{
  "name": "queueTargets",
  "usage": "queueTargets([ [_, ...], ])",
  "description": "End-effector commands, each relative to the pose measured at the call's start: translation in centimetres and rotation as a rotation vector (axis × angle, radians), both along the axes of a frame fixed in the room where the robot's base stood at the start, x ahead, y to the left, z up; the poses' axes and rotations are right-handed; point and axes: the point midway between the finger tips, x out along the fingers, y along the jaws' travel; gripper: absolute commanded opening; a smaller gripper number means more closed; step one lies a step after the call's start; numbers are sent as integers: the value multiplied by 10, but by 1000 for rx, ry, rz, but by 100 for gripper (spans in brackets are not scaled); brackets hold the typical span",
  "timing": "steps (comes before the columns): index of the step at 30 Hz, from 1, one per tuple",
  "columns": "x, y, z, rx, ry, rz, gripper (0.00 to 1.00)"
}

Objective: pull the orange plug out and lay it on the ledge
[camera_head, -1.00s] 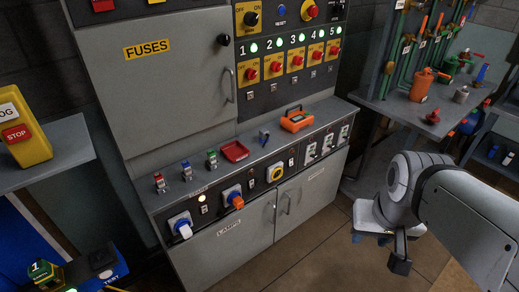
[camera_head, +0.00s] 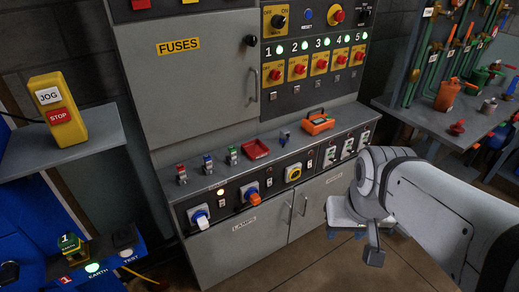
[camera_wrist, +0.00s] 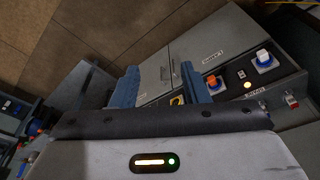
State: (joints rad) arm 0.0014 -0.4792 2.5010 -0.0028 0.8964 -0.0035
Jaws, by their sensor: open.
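The orange plug (camera_head: 254,198) sits in a blue socket on the sloping front panel of the grey cabinet, right of a white plug (camera_head: 201,222). The orange plug also shows in the wrist view (camera_wrist: 213,80), just right of my right finger. The ledge (camera_head: 218,176) is the grey cabinet top above the panel. My gripper (camera_wrist: 160,85) is open and empty, its two blue fingers spread. In the head view it hangs low, right of the cabinet doors and well apart from the plug; its fingers are mostly hidden by my wrist.
On the ledge stand small red, blue and green terminals (camera_head: 207,165), a red tray (camera_head: 255,149), a small blue item (camera_head: 284,138) and an orange case (camera_head: 317,123). A yellow rotary switch (camera_head: 294,173) is right of the plug. A cluttered bench (camera_head: 430,116) stands at right. Bare ledge shows between items.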

Motion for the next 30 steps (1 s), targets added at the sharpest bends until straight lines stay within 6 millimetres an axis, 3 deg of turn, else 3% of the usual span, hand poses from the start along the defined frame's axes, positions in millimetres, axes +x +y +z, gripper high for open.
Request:
queueTargets([
  [5,30,-1,-29,-22,-68,25,56],
  [7,58,-3,-52,-38,-136,40,60],
  [14,171,9,-141,-71,-450,149,60],
  [18,228,33,-193,-35,-649,243,60],
  [21,259,55,-231,11,-787,310,60],
  [25,286,88,-279,105,-961,393,60],
  [30,297,124,-326,255,-1149,465,60],
])
